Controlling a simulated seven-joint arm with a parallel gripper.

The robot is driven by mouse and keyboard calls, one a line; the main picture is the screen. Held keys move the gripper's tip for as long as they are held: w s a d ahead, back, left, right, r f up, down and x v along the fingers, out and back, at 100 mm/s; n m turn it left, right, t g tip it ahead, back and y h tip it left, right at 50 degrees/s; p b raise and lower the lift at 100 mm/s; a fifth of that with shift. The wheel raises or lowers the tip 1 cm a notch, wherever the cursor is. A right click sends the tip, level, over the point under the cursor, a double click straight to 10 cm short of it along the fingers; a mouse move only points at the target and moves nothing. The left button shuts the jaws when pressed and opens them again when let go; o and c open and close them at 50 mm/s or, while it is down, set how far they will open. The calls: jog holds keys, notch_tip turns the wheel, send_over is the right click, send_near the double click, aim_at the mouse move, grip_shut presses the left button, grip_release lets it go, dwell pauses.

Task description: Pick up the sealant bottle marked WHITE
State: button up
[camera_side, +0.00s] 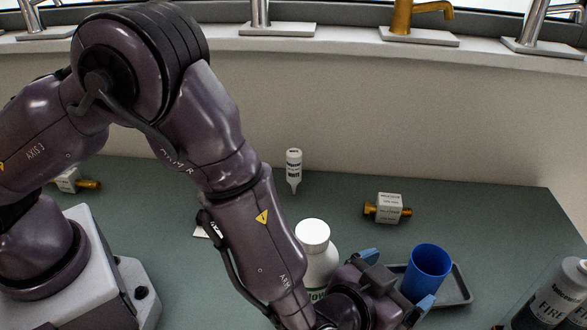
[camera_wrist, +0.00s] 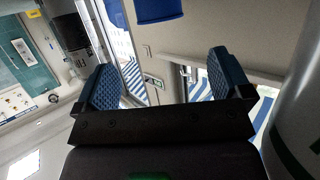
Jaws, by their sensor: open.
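A small white sealant bottle (camera_side: 294,168) with a dark printed label stands nozzle down at the back middle of the green bench in the side view. Its label looks like WHITE, but the print is small. A grey bottle (camera_side: 555,300) at the lower right edge carries the word FIRE. My gripper (camera_side: 396,280) is at the lower middle right, well in front of and to the right of the small bottle. In the wrist view its two blue fingers (camera_wrist: 165,82) are wide apart with nothing between them. That view shows room surroundings, and the small bottle is not identifiable there.
A large white-capped bottle (camera_side: 314,240) stands just left of my gripper. A blue cup (camera_side: 428,268) and a dark tray (camera_side: 461,284) are beside the fingers. A brass valve with a tag (camera_side: 388,208) lies right of the small bottle.

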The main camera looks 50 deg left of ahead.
jog(key=c, duration=0.5)
jog(key=shift+d, duration=0.1)
